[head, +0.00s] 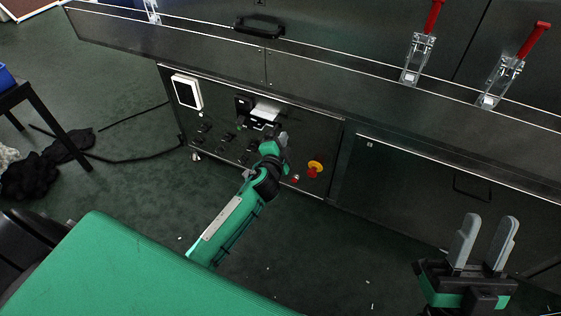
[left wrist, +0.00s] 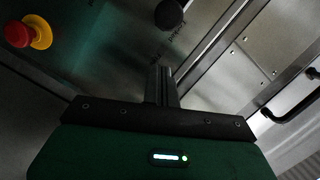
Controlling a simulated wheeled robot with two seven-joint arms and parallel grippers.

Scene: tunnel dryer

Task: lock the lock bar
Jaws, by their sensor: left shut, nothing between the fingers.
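I cannot tell for sure which part is the lock bar. A silver and black fitting (head: 262,114) sticks out from the dark control panel (head: 325,135) in the head view. My left gripper (head: 275,138) is just in front of and below it; I cannot tell if they touch. In the left wrist view the left fingers (left wrist: 162,84) are together and empty, pointing at the panel below a round black knob (left wrist: 169,14). My right gripper (head: 490,219) is open and empty at the lower right, away from the panel.
A red and yellow emergency stop (head: 315,169) is right of my left gripper; it also shows in the left wrist view (left wrist: 28,34). Two clamps with red handles (head: 430,22) (head: 530,45) stand on the ledge above. A white box (head: 187,92) is on the panel's left. Open floor lies in front.

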